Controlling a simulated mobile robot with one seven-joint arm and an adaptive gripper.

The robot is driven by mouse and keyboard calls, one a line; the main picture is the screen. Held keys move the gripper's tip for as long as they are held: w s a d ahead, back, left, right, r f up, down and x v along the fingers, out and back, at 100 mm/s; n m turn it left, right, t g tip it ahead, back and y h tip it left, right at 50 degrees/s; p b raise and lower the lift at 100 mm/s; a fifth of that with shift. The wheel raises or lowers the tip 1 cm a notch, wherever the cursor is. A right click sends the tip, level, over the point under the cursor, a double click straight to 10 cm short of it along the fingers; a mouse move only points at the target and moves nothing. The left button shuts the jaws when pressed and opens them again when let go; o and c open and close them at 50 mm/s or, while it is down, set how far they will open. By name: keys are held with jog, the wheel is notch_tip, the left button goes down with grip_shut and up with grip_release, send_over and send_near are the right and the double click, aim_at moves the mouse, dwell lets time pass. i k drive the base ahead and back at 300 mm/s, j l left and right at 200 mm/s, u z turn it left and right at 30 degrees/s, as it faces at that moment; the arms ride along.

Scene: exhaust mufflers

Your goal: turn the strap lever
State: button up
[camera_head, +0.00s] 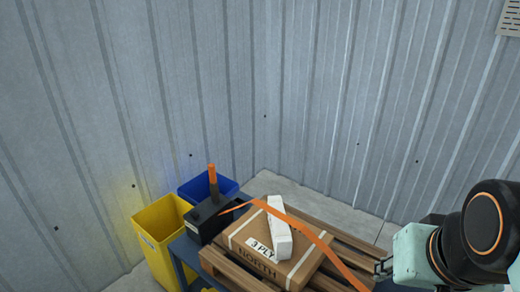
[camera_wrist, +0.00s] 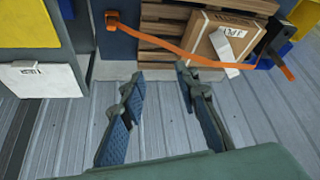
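The strap lever (camera_head: 212,180) is a dark upright handle with an orange tip. It stands on a black block (camera_head: 206,222) at the left of the carton in the head view. An orange strap (camera_head: 315,238) runs from the block over the carton (camera_head: 255,243) to the lower right. In the wrist view the black block (camera_wrist: 273,36) is at the upper right, and the strap (camera_wrist: 175,50) crosses the carton. My gripper (camera_wrist: 158,76) is open and empty, its two fingers wide apart and clear of the lever. In the head view it shows only partly, near the right edge (camera_head: 383,268).
A white piece (camera_head: 279,229) lies on the carton, under or beside the strap. The carton sits on a wooden pallet (camera_head: 352,246). A yellow bin (camera_head: 160,238) and a blue bin (camera_head: 228,186) stand near the block. Corrugated walls close off the back.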

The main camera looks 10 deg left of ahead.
aim_at(214, 193)
jog(key=u, duration=1.2)
jog(key=i+j+z, duration=0.15)
jog(key=i+j, duration=0.15)
jog(key=i+j+z, duration=0.15)
jog(key=i+j, duration=0.15)
jog(key=i+j+z, duration=0.15)
jog(key=i+j, duration=0.15)
jog(key=j, duration=0.2)
jog(key=i+j+z, duration=0.15)
jog(key=j, duration=0.3)
jog(key=i, duration=0.1)
